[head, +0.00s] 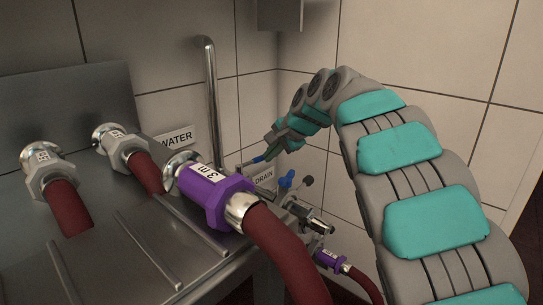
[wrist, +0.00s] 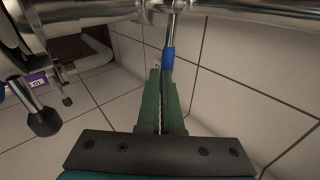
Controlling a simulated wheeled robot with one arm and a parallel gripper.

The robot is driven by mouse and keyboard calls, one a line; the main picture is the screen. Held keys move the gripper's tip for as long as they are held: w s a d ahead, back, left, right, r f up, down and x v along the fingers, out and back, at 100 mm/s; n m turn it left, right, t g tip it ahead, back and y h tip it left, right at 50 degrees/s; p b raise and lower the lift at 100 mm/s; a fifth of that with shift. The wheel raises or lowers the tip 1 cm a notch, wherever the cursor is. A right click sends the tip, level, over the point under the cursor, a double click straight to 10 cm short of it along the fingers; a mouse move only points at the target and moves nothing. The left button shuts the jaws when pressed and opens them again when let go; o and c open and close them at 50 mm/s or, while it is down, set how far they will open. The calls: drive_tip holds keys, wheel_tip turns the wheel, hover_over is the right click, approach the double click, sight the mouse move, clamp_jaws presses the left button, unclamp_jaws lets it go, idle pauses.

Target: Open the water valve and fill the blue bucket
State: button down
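In the head view my gripper (head: 268,152) is at the far end of my arm, beside the wall behind the steel bench. A blue lever handle (head: 258,160) shows at its fingertips. In the wrist view the green fingers (wrist: 168,78) are close together around the lower end of the blue handle (wrist: 168,58), which hangs on a metal stem from a horizontal steel pipe (wrist: 100,12). A WATER sign (head: 176,138) is on the wall, left of my gripper. The blue bucket is not in view.
A DRAIN sign (head: 264,177) and a second blue handle (head: 287,181) are just below my gripper. A purple hose coupling (head: 212,196) with a thick red hose (head: 285,250) stands in front. A black knob (wrist: 45,122) is left of the fingers in the wrist view.

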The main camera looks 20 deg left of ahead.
drive_tip(key=shift+w+a+f+n+g, duration=0.1)
drive_tip(key=shift+w+a+n+g, duration=0.3)
drive_tip(key=shift+w+n+g, duration=0.3)
drive_tip(key=shift+s, duration=0.15)
drive_tip(key=shift+d, duration=0.1)
drive_tip(key=s+d+f+v, duration=0.1)
drive_tip(key=d+f+v, duration=0.1)
drive_tip(key=v, duration=1.1)
drive_tip(key=s+d+f+h, duration=0.2)
drive_tip(key=s+d+f, duration=0.3)
drive_tip(key=d, duration=0.4)
drive_tip(key=s+d+f+n+g+h, duration=0.1)
drive_tip(key=s+d+f, duration=0.5)
drive_tip(key=s, duration=0.6)
drive_tip(key=s+d+f+n+g+h+p, duration=0.1)
drive_tip(key=s+d+f, duration=0.5)
drive_tip(key=s, duration=0.7)
drive_tip(key=s+d+f+n+g+h+p, duration=0.1)
drive_tip(key=s+d+f+n+g+h, duration=0.1)
drive_tip(key=s+d+f, duration=0.4)
drive_tip(key=s+d+h, duration=0.1)
drive_tip(key=s+d, duration=0.2)
drive_tip(key=s, duration=0.4)
drive_tip(key=shift+s+d+n+g, duration=0.2)
drive_tip(key=shift+d+n+g, duration=0.1)
